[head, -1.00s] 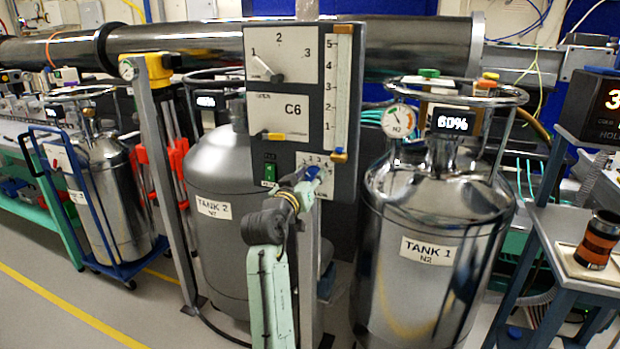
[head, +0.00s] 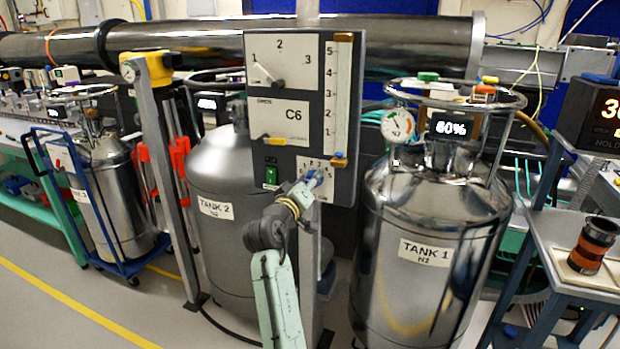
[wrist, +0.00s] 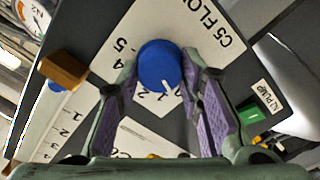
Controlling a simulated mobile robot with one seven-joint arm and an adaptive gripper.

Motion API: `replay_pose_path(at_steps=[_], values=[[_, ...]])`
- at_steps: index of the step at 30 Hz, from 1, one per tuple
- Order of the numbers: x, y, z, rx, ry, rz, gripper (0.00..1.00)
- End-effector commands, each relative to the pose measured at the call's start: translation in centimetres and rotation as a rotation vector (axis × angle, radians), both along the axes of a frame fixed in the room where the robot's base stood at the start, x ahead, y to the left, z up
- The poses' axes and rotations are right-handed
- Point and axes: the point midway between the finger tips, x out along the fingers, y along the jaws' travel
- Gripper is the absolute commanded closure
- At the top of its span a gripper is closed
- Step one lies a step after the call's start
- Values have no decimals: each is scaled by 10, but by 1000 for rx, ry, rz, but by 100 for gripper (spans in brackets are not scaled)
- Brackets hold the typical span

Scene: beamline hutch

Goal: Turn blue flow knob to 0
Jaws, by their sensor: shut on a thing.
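The blue flow knob (wrist: 160,64) sits on a white dial plate marked "C5 FLOW" in the wrist view. My gripper (wrist: 161,72) has one purple-padded finger on each side of the knob and is shut on it. The knob's white pointer line faces down and slightly right in the picture, close to the 1 and 2 marks; 4 and 5 lie to its left. The 0 mark is not clearly seen. In the head view the knob (head: 318,175) shows small at the lower right of the grey panel (head: 345,100), partly hidden by my gripper.
The panel also bears a 1-2-3 selector (head: 279,84), a C6 dial (head: 270,137), a scale strip with a brown slider (head: 339,161) and a green switch (wrist: 254,114). Tank 1 (head: 425,260) stands right of it, Tank 2 (head: 215,170) left behind.

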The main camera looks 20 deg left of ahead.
Motion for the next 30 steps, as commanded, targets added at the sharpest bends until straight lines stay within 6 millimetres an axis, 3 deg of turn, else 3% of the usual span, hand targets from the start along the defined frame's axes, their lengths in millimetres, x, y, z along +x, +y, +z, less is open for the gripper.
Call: replay_pose_path(at_steps=[19,20,30], values=[[0,0,0,-68,2,-1,94],[0,0,0,-68,2,-1,65],[0,0,0,-66,2,0,46]])
